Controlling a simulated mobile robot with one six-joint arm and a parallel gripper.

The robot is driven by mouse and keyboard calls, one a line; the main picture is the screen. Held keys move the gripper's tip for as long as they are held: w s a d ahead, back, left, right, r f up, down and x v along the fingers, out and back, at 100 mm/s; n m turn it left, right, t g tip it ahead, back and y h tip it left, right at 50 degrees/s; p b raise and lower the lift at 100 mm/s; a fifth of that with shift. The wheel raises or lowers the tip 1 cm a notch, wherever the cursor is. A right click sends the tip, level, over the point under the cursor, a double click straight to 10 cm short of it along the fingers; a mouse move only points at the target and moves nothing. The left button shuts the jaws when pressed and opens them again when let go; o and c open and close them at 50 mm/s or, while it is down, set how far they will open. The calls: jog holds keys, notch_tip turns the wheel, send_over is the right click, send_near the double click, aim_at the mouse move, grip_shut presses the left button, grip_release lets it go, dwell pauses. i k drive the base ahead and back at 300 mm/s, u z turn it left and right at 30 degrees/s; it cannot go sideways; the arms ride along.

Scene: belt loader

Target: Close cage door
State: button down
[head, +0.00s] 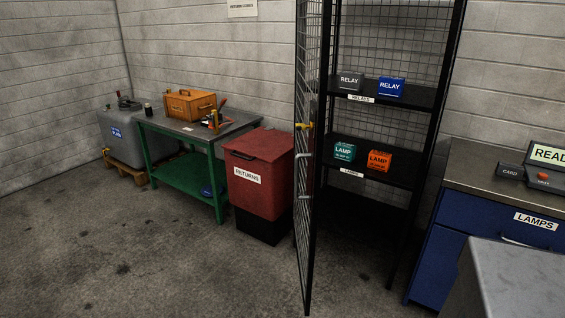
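The cage door (303,200) is a tall black frame with wire mesh, seen nearly edge-on. It stands open, swung out toward me from the left side of the cage (424,150). A yellow latch (304,126) and a pale pull handle (304,155) sit on the door. The cage shelves hold a grey relay box (349,81), a blue relay box (390,87), a teal lamp box (344,149) and an orange lamp box (379,160). My gripper does not show in this view.
A red returns bin (259,172) stands just left of the door. A green workbench (183,168) with tools is further left. A blue cabinet (464,262) and a grey surface (520,275) are at right. The floor in front at left is clear.

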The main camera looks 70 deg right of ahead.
aim_at(317, 111)
jog(key=u, duration=0.7)
jog(key=k, duration=0.15)
jog(key=z, duration=3.15)
jog(key=k, duration=0.65)
jog(key=u, duration=0.15)
jog(key=i, duration=0.6)
